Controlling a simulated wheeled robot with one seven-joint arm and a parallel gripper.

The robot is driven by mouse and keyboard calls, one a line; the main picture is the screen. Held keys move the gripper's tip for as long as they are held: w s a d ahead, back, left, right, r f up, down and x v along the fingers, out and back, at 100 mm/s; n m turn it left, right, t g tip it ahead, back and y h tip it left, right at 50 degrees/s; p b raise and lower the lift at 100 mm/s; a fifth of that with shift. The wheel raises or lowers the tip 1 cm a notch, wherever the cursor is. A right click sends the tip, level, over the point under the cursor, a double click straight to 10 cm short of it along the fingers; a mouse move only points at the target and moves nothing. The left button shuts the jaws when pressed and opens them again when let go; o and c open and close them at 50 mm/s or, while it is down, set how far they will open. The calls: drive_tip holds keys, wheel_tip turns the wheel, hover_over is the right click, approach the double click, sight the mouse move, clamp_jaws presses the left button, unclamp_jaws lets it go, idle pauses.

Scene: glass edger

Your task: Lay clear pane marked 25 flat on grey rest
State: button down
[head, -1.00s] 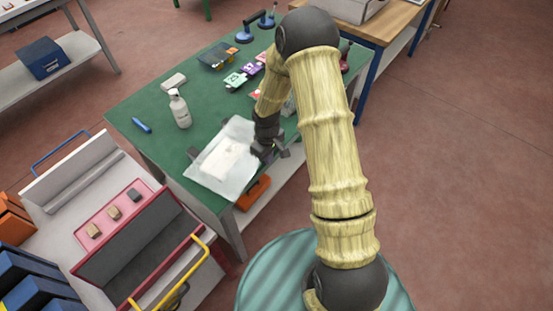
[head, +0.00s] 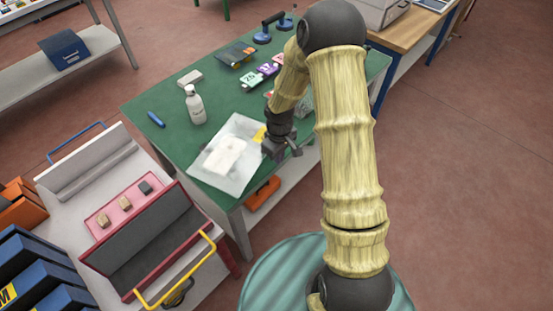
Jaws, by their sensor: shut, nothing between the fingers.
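A green tag (head: 250,79), whose number looks like 25 but is too small to read surely, lies towards the back of the green table. I cannot make out the edges of a clear pane around it. A whitish, see-through sheet (head: 240,128) lies near the table's front left corner, with a paler patch in its middle. I cannot tell whether a grey rest is under it. My gripper (head: 284,150) is shut and empty, low by the right edge of the sheet; I cannot tell if it touches.
A white bottle (head: 195,106), a blue marker (head: 155,119) and a purple tag (head: 268,69) are on the table (head: 165,143). A suction lifter (head: 272,30) stands at the back. A grey cart with a red tray (head: 120,209) is at front left.

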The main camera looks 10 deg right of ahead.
wheel_tip(320, 180, up, 7)
drive_tip(key=s+d+r+m+t, duration=0.2)
drive_tip(key=s+r+m, duration=0.5)
drive_tip(key=s+r, duration=0.4)
drive_tip(key=s+d, duration=0.1)
drive_tip(key=s, duration=0.2)
drive_tip(key=shift+s+d+t, duration=0.2)
drive_tip(key=shift+s+t, duration=0.1)
drive_tip(key=shift+s, duration=0.05)
